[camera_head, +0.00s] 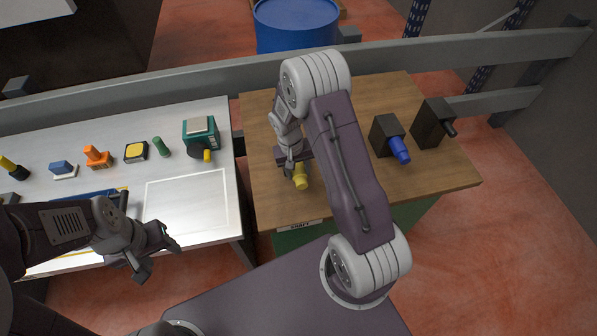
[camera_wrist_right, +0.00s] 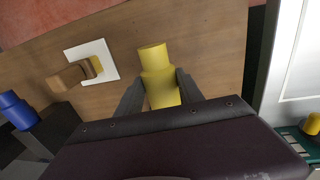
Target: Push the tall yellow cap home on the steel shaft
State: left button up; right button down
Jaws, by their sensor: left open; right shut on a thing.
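A tall yellow cap (camera_head: 301,178) is at my right gripper (camera_head: 294,166), over the front left of the wooden table (camera_head: 270,207). In the right wrist view the cap (camera_wrist_right: 153,58) sits between the two fingers of my right gripper (camera_wrist_right: 160,90), which are shut on it. Its narrower end points away from the gripper. I cannot make out a steel shaft, nor whether the cap is on one. My left gripper (camera_head: 160,254) is open and empty, in front of the white table and away from the cap.
Dark blocks stand on the wooden table, one with a blue cap (camera_head: 399,150), another with a dark stub (camera_head: 449,130). The wrist view shows a brown cylinder (camera_wrist_right: 70,77) on a white plate (camera_wrist_right: 105,55). The white table (camera_head: 200,205) holds a teal device (camera_head: 201,128) and several small parts.

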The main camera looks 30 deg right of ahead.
jog(key=shift+w+d, duration=0.2)
jog(key=shift+w, duration=0.55)
jog(key=c, duration=0.7)
grip_release()
jog(key=shift+o, duration=0.2)
jog(key=r, duration=0.3)
jog(key=a+r+b, duration=0.1)
jog(key=r, duration=0.5)
jog(key=shift+w+a+b, duration=0.1)
jog(key=shift+a+b, duration=0.05)
jog(key=shift+b, duration=0.15)
